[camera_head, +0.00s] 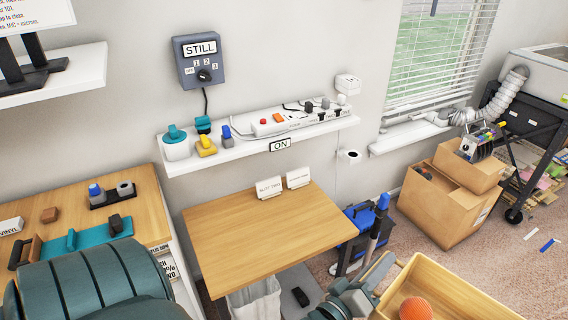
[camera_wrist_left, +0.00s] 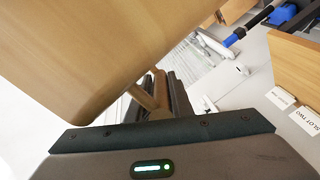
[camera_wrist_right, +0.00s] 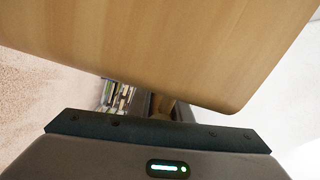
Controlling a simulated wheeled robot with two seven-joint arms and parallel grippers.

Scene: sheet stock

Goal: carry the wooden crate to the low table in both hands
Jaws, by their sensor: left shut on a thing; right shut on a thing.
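The wooden crate (camera_head: 455,285) is at the bottom right of the head view, cut off by the frame edge, with an orange ball (camera_head: 415,308) inside. Its underside and wall fill much of the left wrist view (camera_wrist_left: 90,50) and right wrist view (camera_wrist_right: 170,45). My left gripper (camera_head: 376,278) is shut on the crate's left side; its fingers also show in the left wrist view (camera_wrist_left: 163,95). My right gripper (camera_wrist_right: 163,106) is shut on the crate and shows only in its wrist view. The low wooden table (camera_head: 265,235) is left of the crate, its top bare except for two cards at the back.
The cards (camera_head: 269,187) stand at the table's back edge. A blue bin (camera_head: 362,218) with blue-topped tubes is just right of the table. Cardboard boxes (camera_head: 440,212) sit farther right. A wall shelf (camera_head: 260,137) with a power strip hangs above the table.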

